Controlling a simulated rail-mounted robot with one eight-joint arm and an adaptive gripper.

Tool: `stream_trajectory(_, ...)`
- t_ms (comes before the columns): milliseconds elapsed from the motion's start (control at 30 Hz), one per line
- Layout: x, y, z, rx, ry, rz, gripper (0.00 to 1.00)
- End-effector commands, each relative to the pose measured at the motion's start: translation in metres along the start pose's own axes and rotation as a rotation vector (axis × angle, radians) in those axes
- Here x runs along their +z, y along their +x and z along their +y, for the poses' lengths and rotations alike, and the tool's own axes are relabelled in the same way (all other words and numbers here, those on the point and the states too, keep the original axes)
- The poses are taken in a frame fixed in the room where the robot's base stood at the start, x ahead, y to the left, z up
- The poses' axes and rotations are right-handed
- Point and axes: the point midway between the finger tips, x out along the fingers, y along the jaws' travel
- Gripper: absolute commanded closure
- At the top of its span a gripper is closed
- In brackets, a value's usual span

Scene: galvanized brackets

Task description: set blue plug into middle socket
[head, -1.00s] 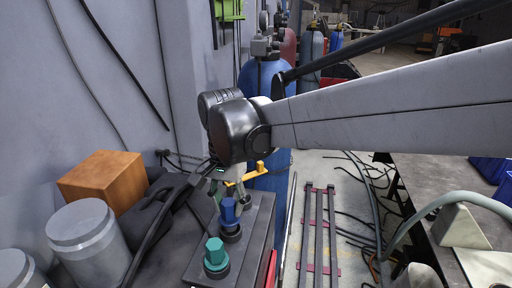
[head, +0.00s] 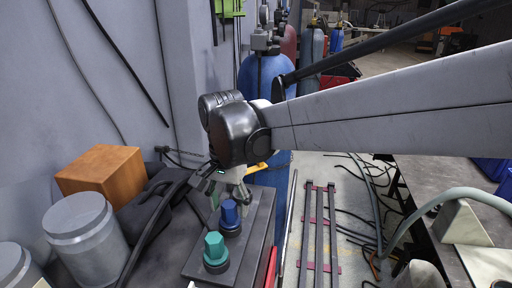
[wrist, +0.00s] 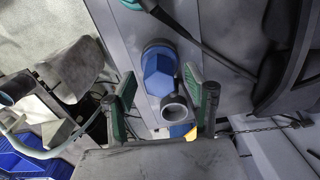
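The blue plug (head: 230,213) stands upright in a dark round collar on the dark block (head: 194,267), behind the teal plug (head: 215,248). In the wrist view the blue plug (wrist: 158,72) shows a hexagonal top above a round blue base. My gripper (head: 232,192) is just above and behind the blue plug in the head view. In the wrist view my gripper (wrist: 160,78) has its two green-padded fingers spread apart on either side of the blue plug, without visible contact. A grey ring-shaped opening (wrist: 174,109) lies beside the plug. The plug's seating depth is hidden.
An orange box (head: 101,178) and a grey canister (head: 83,238) stand left of the block. A dark cable runs beside it. A yellow part (head: 262,171) and a blue cylinder (head: 270,185) are behind my gripper. A wall bounds the left side.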

Motion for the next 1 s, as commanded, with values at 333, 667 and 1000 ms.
stream_trajectory(333,0.000,-0.009,0.000,0.000,0.000,0.000,0.51)
stream_trajectory(667,0.000,-0.068,0.000,0.000,0.000,0.000,0.51)
stream_trajectory(1000,0.000,-0.114,0.000,0.000,0.000,0.000,0.51)
